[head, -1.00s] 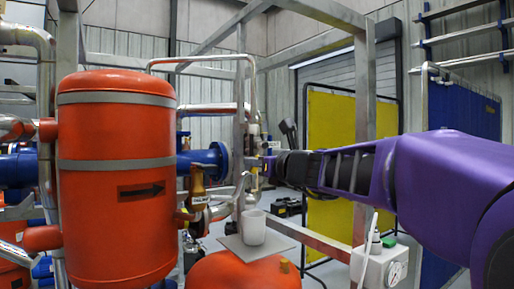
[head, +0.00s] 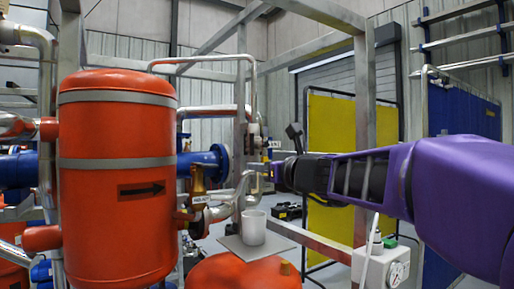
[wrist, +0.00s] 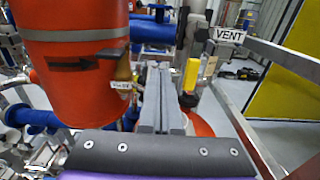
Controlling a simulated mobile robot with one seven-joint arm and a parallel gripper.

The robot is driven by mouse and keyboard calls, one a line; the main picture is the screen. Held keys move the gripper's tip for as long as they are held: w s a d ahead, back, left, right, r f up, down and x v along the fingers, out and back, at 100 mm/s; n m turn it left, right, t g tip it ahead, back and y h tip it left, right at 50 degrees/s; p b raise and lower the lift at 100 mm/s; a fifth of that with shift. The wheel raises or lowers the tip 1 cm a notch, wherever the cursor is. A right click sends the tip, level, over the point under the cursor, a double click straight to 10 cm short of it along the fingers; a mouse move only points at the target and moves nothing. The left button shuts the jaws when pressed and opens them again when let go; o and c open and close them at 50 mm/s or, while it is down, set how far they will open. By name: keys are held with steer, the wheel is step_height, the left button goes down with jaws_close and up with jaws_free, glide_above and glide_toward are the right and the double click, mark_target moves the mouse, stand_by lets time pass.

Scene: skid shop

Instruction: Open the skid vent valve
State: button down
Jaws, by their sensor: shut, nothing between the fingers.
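A white VENT tag (wrist: 228,35) shows at the upper right of the wrist view, by a grey upright pipe. Below and left of it stands a yellow handle (wrist: 191,75) with a dark lower end, which I take as the vent valve's lever. My gripper (wrist: 160,70) is shut and empty, its grey fingers side by side, just left of the yellow handle in the picture. Whether they touch it I cannot tell. In the head view my gripper (head: 268,172) reaches left to the thin pipework beside the upright post; the valve is small and partly hidden there.
A big orange tank (head: 115,180) stands on the left, with a blue pipe (head: 203,158) beside it. A brass-coloured valve (head: 197,187) with a white tag is near the tank. A white cup (head: 253,228) stands on a grey plate. A frame post (head: 364,120) stands behind my arm.

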steer(key=v, duration=0.8)
steer(key=shift+s+r, duration=0.15)
steer(key=shift+s, duration=0.15)
